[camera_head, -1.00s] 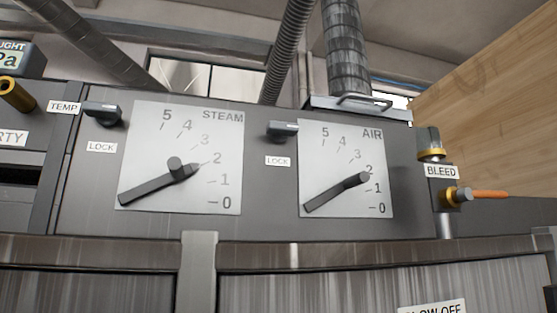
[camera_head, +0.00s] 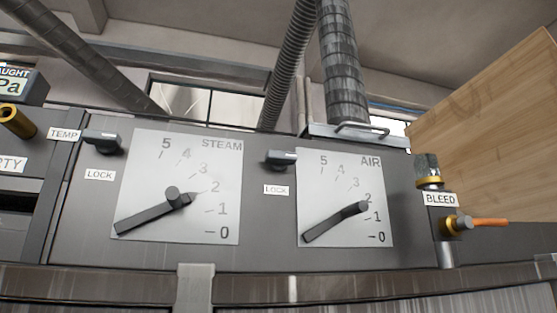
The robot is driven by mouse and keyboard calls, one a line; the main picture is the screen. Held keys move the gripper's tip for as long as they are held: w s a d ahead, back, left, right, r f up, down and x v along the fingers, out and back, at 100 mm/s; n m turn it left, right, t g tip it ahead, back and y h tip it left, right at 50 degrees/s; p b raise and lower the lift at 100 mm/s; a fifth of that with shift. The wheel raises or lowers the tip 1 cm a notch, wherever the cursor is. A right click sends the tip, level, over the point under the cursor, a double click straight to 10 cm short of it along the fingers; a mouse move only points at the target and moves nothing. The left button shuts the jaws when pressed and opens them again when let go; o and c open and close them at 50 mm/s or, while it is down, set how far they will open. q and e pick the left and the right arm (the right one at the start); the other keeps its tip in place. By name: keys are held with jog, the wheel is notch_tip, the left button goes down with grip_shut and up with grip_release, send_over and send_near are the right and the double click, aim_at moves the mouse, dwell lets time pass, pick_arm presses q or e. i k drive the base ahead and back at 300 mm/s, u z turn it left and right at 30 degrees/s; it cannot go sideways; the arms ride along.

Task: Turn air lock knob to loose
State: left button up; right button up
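The air lock knob (camera_head: 281,158) is a small dark knob with a lighter grey face. It sits at the upper left corner of the white AIR dial plate (camera_head: 346,165), above a LOCK label (camera_head: 276,190). Its bar lies roughly level, pointing right. The AIR dial's long black lever (camera_head: 335,223) slants from lower left to upper right, with its right end near the 1–2 marks. Neither of my grippers shows in the view.
A similar STEAM dial (camera_head: 180,187) with its own lock knob (camera_head: 103,142) stands to the left. At right are a BLEED label (camera_head: 440,199), a brass valve with an orange handle (camera_head: 489,222), and a wooden panel (camera_head: 490,130). Ducts rise behind.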

aim_at(277, 160)
jog(key=k, duration=1)
jog(key=u, duration=0.85)
jog(key=i, duration=0.5)
jog(key=z, duration=1.5)
